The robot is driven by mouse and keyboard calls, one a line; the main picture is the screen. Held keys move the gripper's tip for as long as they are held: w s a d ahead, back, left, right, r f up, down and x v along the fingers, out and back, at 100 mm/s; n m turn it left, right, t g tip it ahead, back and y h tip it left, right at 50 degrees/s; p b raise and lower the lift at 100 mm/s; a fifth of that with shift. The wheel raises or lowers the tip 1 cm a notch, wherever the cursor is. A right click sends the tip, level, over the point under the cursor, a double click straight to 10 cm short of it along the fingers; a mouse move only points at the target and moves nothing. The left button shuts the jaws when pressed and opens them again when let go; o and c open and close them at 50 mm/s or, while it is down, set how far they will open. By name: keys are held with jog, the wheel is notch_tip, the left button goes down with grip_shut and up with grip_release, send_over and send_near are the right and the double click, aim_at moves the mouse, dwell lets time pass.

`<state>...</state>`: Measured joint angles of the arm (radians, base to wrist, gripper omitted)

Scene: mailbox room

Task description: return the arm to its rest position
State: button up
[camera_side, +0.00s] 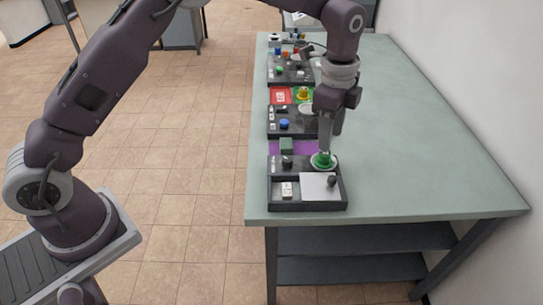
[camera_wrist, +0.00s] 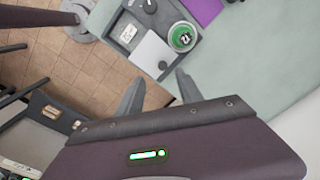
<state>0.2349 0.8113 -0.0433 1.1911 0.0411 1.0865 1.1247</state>
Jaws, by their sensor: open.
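My gripper (camera_side: 327,150) points down over the near end of the table, at the back right of the nearest dark tray (camera_side: 308,207). In the side view its tips are close to a green round knob (camera_side: 322,160), and I cannot tell from there whether they touch it. In the wrist view my gripper (camera_wrist: 158,92) has its two fingers spread with nothing between them. The green knob (camera_wrist: 182,37) lies beyond the fingertips there, apart from them.
The nearest tray also holds a white plate (camera_side: 316,187) and a white switch block (camera_side: 287,190). More trays with coloured parts run back along the table's left edge. The table's right side (camera_side: 420,150) is clear. A white wall (camera_side: 460,80) stands at the right.

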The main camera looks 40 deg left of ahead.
jog(key=s+a+r+n+t, duration=0.1)
jog(key=s+a+r+n, duration=0.3)
jog(key=s+r, duration=0.35)
jog(key=s+a+r+n+t, duration=0.1)
jog(key=s+a+r+n, duration=0.25)
jog(key=s+r, duration=0.35)
jog(key=s+a+n+t, duration=0.3)
jog(key=s+a+n, duration=0.2)
jog(key=s, duration=1.3)
jog(key=n, duration=0.3)
jog(key=shift+s+f+n, duration=0.25)
jog(key=shift+s+n, duration=0.1)
jog(key=shift+s, duration=0.05)
